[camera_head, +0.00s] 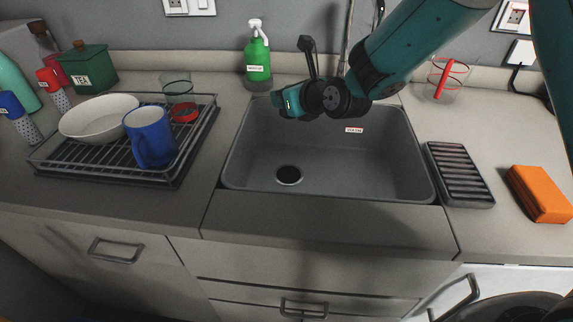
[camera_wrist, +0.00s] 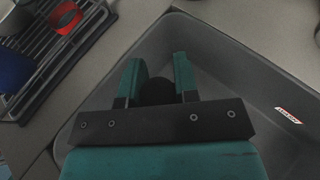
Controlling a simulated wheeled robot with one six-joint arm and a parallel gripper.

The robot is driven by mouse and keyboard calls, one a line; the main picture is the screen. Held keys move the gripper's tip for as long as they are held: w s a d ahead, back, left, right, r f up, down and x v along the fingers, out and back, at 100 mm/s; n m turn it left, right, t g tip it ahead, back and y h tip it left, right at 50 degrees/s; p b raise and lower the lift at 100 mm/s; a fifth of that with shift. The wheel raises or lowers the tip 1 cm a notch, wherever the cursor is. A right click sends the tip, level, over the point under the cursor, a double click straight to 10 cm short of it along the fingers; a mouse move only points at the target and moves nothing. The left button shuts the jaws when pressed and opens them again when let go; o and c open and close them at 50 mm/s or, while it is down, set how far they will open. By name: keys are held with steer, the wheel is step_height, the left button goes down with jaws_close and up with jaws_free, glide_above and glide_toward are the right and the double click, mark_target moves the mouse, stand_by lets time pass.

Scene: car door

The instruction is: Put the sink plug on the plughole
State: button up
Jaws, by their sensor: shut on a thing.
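The grey sink (camera_head: 330,150) is set into the counter, and its dark round plughole (camera_head: 289,175) is open in the floor at the left front. My gripper (camera_head: 288,103) is above the back left part of the sink, higher than the plughole and behind it. In the wrist view my gripper's two teal fingers (camera_wrist: 158,62) are shut on a dark rounded thing, which looks like the sink plug (camera_wrist: 157,93). The plug is partly hidden by the gripper body there, and I cannot make it out in the head view. The plughole is not clearly visible in the wrist view.
A dish rack (camera_head: 60,171) with a white bowl (camera_head: 98,117) and blue mug (camera_head: 150,137) stands left of the sink. A green soap bottle (camera_head: 257,62) is behind it. A ridged dark tray (camera_head: 459,175) and orange sponge (camera_head: 540,194) lie to the right.

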glide_above(285, 171)
step_height(285, 171, down, 15)
steer(key=shift+s+f+b, duration=0.1)
steer(key=shift+b, duration=0.3)
steer(key=shift+f, duration=2.35)
steer(key=shift+f, duration=0.1)
steer(key=o, duration=1)
